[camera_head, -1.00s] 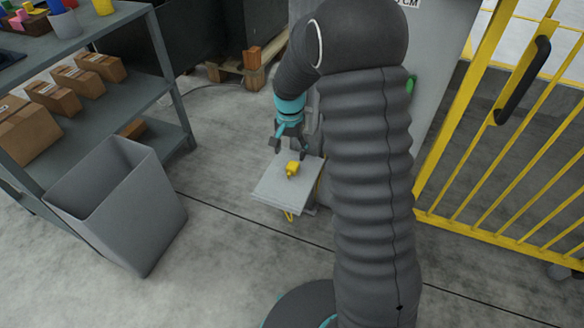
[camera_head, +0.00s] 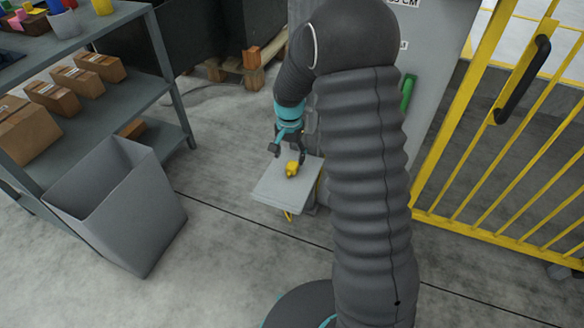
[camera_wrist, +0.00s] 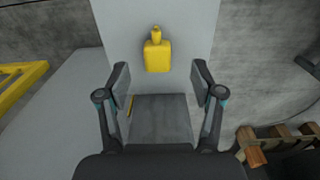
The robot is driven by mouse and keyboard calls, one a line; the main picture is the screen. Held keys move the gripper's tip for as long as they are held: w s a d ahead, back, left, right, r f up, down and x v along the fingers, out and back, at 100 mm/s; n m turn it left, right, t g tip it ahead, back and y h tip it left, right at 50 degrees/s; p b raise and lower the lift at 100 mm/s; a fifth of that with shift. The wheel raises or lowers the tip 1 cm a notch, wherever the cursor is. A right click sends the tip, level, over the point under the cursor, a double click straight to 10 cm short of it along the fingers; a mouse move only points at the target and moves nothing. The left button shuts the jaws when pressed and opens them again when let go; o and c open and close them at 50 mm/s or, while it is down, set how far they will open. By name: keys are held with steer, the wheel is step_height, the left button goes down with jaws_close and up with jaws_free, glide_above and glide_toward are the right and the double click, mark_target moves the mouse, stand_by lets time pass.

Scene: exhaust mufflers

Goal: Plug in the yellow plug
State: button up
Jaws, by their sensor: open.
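The yellow plug (camera_head: 292,169) lies on a small light-grey shelf (camera_head: 272,196) in the head view. In the wrist view the yellow plug (camera_wrist: 157,55) sits on the pale surface (camera_wrist: 112,28), ahead of my fingers and roughly centred between them. My gripper (camera_head: 289,153) is just above and beside the plug in the head view. In the wrist view my gripper (camera_wrist: 160,76) is open with nothing between its fingers. The socket for the plug cannot be made out. My arm hides part of the area behind the shelf.
A grey bin (camera_head: 118,207) stands at the left beside a rack (camera_head: 84,103) with cardboard boxes. A yellow barred gate (camera_head: 498,190) is at the right. A grey cabinet (camera_head: 425,75) with a green handle stands behind my arm. The floor left of the small shelf is clear.

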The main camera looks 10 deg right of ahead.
mark_target(291, 167)
steer(key=f, duration=0.5)
steer(key=shift+d, duration=0.2)
steer(key=c, duration=1.2)
